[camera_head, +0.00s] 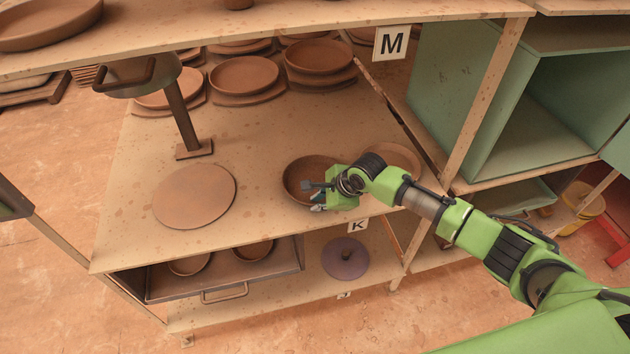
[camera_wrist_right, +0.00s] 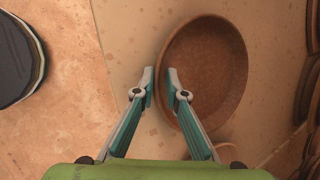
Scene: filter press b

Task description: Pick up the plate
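A round brown clay plate (camera_head: 299,177) with a raised rim lies on the wooden table under my right gripper (camera_head: 318,196). In the right wrist view the plate (camera_wrist_right: 218,70) fills the upper middle. My right gripper (camera_wrist_right: 160,76) has its two fingertips a little apart, with nothing seen clamped between them. The left rim of the plate runs between the fingertips, with one finger over the inside and the other outside. I cannot tell whether either touches it. In the head view the gripper and wrist hide part of the plate. My left gripper is not in view.
Another clay plate (camera_head: 392,158) lies right behind my wrist. A flat clay disc (camera_head: 194,195) lies left on the table (camera_head: 245,215). A metal post (camera_head: 182,118) stands behind it. Several stacked plates (camera_head: 318,57) fill the back. An upper shelf (camera_head: 270,27) overhangs.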

